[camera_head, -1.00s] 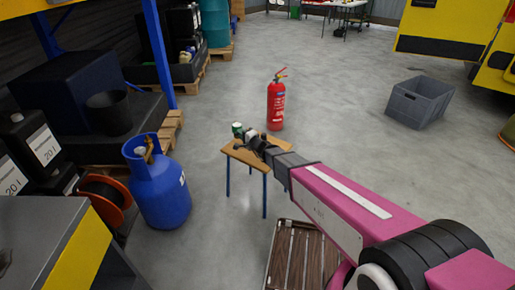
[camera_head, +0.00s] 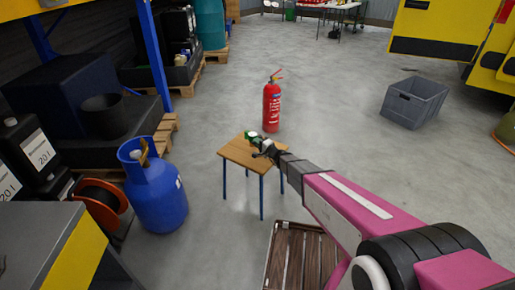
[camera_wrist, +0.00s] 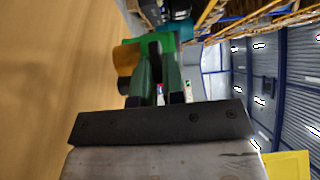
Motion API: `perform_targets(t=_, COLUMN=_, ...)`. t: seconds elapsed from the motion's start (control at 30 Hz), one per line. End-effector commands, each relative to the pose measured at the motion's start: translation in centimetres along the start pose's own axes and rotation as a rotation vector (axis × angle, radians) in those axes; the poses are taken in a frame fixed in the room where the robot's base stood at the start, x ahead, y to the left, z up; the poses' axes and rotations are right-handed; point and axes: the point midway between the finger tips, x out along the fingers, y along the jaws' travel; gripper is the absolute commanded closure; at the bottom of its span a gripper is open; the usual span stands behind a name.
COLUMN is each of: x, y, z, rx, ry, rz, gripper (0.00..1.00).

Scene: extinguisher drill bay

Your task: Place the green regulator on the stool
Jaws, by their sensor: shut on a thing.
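The green regulator (camera_head: 251,137) is at the far edge of the small wooden stool (camera_head: 237,154) in the head view. My gripper (camera_head: 263,149) is shut on it, with the arm reaching in from the right. In the wrist view the regulator (camera_wrist: 134,52) shows a green body and a brass-coloured part on its left, between my gripper's dark fingers (camera_wrist: 155,80). The stool's wooden top (camera_wrist: 50,80) fills the left of that view, close by. I cannot tell whether the regulator touches the top. The rest of the visible stool top is bare.
A red fire extinguisher (camera_head: 272,105) stands on the floor behind the stool. A blue gas cylinder (camera_head: 155,190) stands to its left. A slatted wooden pallet (camera_head: 300,258) lies in front, and a grey crate (camera_head: 413,102) is at the right. The floor between is clear.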

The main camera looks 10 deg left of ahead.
Motion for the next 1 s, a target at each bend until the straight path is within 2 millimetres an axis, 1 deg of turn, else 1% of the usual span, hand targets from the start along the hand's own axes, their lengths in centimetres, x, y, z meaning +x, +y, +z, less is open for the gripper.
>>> perform_targets(t=0.1, x=0.1, y=1.9, z=-0.1, rx=0.002, ry=0.0, rz=0.0, gripper=1.0)
perform_targets(t=0.2, x=0.1, y=2.8, z=0.0, rx=0.001, ry=0.0, rz=-0.001, gripper=1.0)
perform_targets(t=0.47, x=0.0, y=2.9, z=0.0, rx=0.0, ry=0.0, rz=-0.001, gripper=1.0)
perform_targets(t=0.6, x=0.0, y=3.2, z=0.0, rx=0.0, ry=0.0, rz=-0.001, gripper=1.0)
perform_targets(t=0.63, x=0.0, y=3.2, z=0.0, rx=0.0, ry=0.001, rz=0.001, gripper=0.8)
perform_targets(t=0.67, x=0.0, y=3.2, z=0.0, rx=0.0, ry=0.001, rz=0.0, gripper=0.7)
perform_targets(t=0.7, x=0.0, y=3.2, z=0.0, rx=0.0, ry=0.001, rz=0.001, gripper=0.64)
perform_targets(t=1.0, x=0.0, y=3.1, z=0.0, rx=0.0, ry=0.001, rz=0.0, gripper=0.64)
